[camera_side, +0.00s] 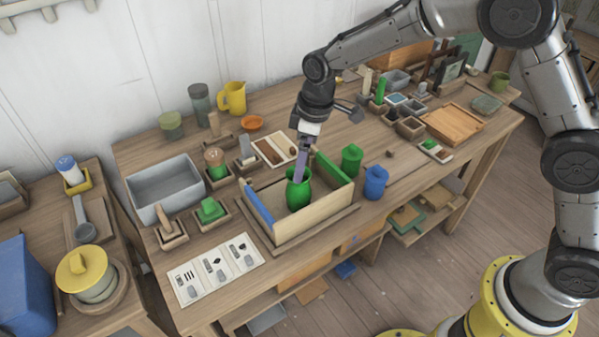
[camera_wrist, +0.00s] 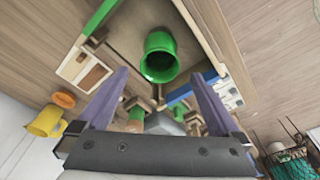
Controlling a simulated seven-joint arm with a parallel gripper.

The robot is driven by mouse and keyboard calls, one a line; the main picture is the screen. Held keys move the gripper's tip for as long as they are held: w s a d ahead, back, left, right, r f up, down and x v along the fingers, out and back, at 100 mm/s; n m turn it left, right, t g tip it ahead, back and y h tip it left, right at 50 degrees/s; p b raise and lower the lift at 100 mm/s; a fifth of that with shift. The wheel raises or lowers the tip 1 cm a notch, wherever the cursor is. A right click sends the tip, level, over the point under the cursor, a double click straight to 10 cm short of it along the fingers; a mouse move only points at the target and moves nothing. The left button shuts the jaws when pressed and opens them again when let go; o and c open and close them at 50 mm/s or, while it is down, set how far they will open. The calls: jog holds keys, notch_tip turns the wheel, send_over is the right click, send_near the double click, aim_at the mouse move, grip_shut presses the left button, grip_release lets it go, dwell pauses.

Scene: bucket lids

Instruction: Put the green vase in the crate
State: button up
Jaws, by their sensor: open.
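The green vase (camera_side: 298,191) stands inside the crate (camera_side: 315,215), its lower part partly hidden by the crate's pale front wall. The crate has a blue left wall and a green wall at the back right. My gripper (camera_side: 299,174) is just above the vase's mouth in the side view. In the wrist view my gripper (camera_wrist: 160,76) has its two fingers spread wide, with nothing held between them. The vase (camera_wrist: 160,52) shows there beyond the fingertips, its dark mouth facing the camera. Whether a finger touches the rim is not clear.
A green jar (camera_side: 351,160) and a blue jar (camera_side: 375,182) stand right of the crate. A grey bin (camera_side: 165,187) and a green block on a tray (camera_side: 211,210) lie left. A card with pictures (camera_side: 216,268) lies in front; a wooden tray (camera_side: 453,124) is far right.

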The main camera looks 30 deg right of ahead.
jog(key=shift+s+d+r, duration=0.1)
jog(key=shift+r, duration=0.6)
jog(key=shift+s+d+r, duration=0.1)
jog(key=shift+r, duration=0.55)
jog(key=s+d+r+m+t, duration=0.2)
jog(key=s+d+r+m, duration=0.2)
jog(key=s+d+r, duration=0.75)
jog(key=s+d+m+t, duration=0.1)
jog(key=s+d+m, duration=0.1)
jog(key=s, duration=0.7)
jog(key=s+d+r+m+t+h, duration=0.1)
jog(key=s+d+m, duration=0.2)
jog(key=s, duration=0.7)
